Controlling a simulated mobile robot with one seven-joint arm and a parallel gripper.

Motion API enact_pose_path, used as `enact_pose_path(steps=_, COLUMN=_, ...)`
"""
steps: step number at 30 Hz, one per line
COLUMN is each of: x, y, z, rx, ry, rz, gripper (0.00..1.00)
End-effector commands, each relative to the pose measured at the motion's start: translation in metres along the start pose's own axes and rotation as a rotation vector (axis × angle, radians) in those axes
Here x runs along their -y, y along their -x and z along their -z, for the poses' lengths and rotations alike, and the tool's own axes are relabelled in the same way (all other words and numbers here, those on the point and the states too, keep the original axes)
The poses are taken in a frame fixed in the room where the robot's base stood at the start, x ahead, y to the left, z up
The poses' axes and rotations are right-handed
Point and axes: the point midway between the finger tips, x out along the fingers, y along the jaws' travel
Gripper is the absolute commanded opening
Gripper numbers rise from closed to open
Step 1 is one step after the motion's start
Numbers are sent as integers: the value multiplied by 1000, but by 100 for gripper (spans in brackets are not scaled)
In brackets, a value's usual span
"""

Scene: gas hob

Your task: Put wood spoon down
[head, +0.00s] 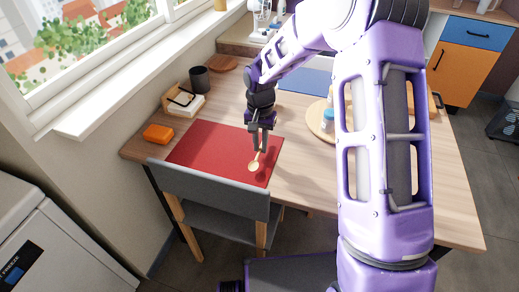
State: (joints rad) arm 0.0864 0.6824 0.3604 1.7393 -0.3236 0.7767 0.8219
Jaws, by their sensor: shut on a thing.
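The wood spoon (254,165) is small and light brown, with its bowl end toward the near side of the red mat. My gripper (259,150) is shut on the spoon's handle end and points down over the right part of the red mat (205,147). A dark shadow shows on the mat beside the spoon. I cannot tell whether the spoon touches the mat. The fingertips partly hide the handle.
An orange box (158,133), a dark cup (200,79) and a wooden holder (184,101) stand left on the table. A round board (318,135) with bottles is to the right. A grey chair (210,190) stands at the near edge. The mat's left part is clear.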

Motion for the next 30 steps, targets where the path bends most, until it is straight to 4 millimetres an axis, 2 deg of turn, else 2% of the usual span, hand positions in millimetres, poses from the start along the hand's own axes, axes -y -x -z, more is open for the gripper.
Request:
enact_pose_path(steps=1, x=0, y=-11, z=-1, rx=5, ry=0, rz=-2, gripper=0)
enact_pose_path(steps=3, x=0, y=-18, z=-1, rx=3, ry=1, rz=-1, gripper=0)
enact_pose_path(steps=14, x=0, y=-23, z=0, rx=1, ry=1, rz=0, gripper=0)
enact_pose_path(steps=15, x=0, y=-22, z=0, rx=1, ry=1, rz=0, gripper=22)
enact_pose_path(steps=19, x=0, y=-21, z=0, rx=1, ry=1, rz=0, gripper=46)
enact_pose_path(steps=30, x=0, y=-16, z=0, rx=1, ry=0, rz=0, gripper=47)
